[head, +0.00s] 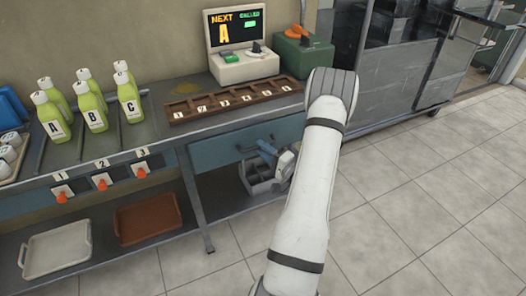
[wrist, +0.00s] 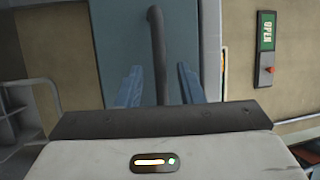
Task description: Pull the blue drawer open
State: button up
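The blue drawer (head: 213,152) sits under the right part of the counter, its front looking flush with the frame. Its dark bar handle (head: 243,149) is partly hidden by my gripper (head: 264,152), which is at the drawer front. In the wrist view the drawer front (wrist: 118,40) fills the upper middle. The handle (wrist: 158,45) runs down between the two blue fingers of my gripper (wrist: 160,88). The fingers are apart, with a visible gap on the handle's left side; I cannot tell whether the right finger touches it.
Above the drawer are a numbered wooden rack (head: 235,103) and a screen terminal (head: 240,45). Green bottles (head: 95,115) stand at left. A grey tray (head: 55,250) and a brown tray (head: 147,218) lie on the lower shelf. The tiled floor (head: 420,200) at right is clear.

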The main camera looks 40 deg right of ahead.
grip_shut()
dwell(0.4)
jog(key=shift+a, duration=0.1)
